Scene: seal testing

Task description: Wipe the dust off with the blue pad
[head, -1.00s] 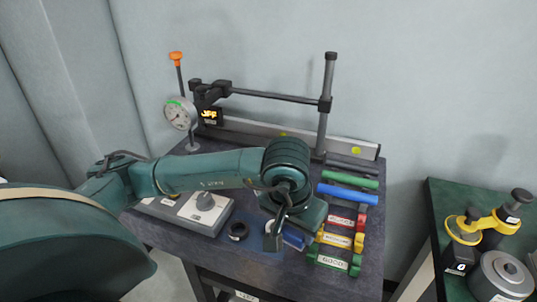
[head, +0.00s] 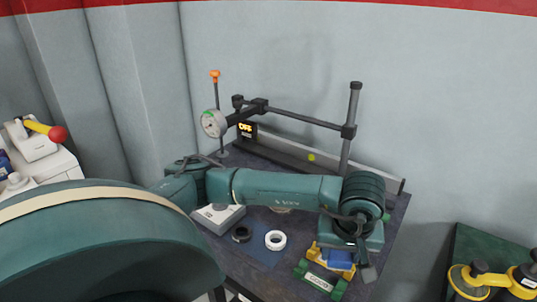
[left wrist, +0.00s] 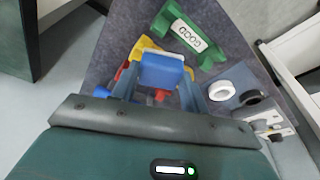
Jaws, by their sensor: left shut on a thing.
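My left gripper (left wrist: 160,88) is shut on the blue pad (left wrist: 162,72), which lies between its two fingers in the left wrist view. In the head view my left gripper (head: 348,258) points down at the right part of the dark worktable (head: 232,269), and part of the blue pad (head: 340,259) shows below it. The pad is over or beside the yellow holder (left wrist: 146,45); I cannot tell whether it touches it. The green holder labelled GOOD (head: 320,280) stands in front of it. I cannot make out the dust. My right gripper is not in view.
A white ring (head: 275,240) and a black ring (head: 241,233) lie left of the gripper. A dial gauge (head: 213,123) and a grey post (head: 350,125) stand at the back. A green table (head: 475,248) with yellow-handled equipment is at the right.

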